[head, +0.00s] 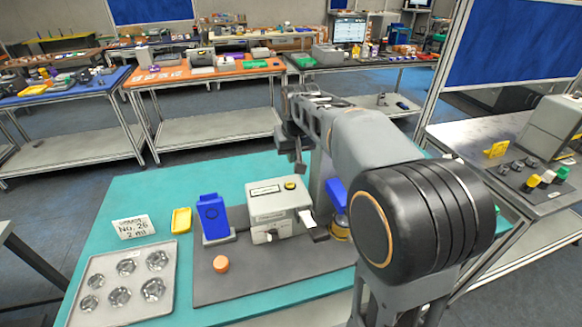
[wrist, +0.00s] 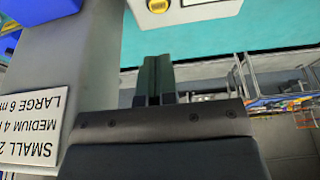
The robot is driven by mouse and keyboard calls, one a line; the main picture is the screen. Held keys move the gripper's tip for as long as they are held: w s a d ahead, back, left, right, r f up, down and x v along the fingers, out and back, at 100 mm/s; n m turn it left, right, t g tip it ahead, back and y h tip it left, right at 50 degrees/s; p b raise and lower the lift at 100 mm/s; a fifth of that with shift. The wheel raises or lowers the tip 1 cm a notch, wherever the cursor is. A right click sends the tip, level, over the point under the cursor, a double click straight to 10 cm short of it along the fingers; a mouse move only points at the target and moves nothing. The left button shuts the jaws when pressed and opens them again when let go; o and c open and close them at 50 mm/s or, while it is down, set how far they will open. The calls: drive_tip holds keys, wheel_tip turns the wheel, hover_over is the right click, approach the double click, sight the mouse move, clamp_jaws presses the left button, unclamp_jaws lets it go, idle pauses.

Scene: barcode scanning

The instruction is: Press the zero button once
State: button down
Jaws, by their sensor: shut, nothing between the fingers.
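A beige boxy device (head: 275,212) stands on the dark grey mat, with labels and a round yellow button (head: 290,185) on its top face. I cannot read whether that button is marked zero. In the wrist view the device (wrist: 203,12) shows only in part at the top edge, with the yellow button (wrist: 158,5) cut by the frame. My gripper (head: 301,168) points down near the device's far side, above its top in the picture. In the wrist view its fingers (wrist: 153,62) are together and empty, with a visible gap from the button.
A blue stand (head: 212,217), an orange disc (head: 221,264), a yellow tray (head: 181,220) and a card (head: 133,227) are left of the device. A metal tray (head: 90,262) holds several round parts. A size sign (wrist: 32,125) shows upside down in the wrist view.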

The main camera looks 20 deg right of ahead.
drive_tip(key=shift+v, duration=1.2)
drive_tip(key=shift+t, duration=0.6)
drive_tip(key=s+f, duration=0.2)
drive_tip(key=s, duration=0.4)
drive_tip(key=s+f, duration=0.3)
drive_tip(key=s, duration=0.4)
drive_tip(key=s+f, duration=0.2)
drive_tip(key=s, duration=0.5)
drive_tip(key=shift+a+f, duration=0.15)
drive_tip(key=shift+f, duration=0.1)
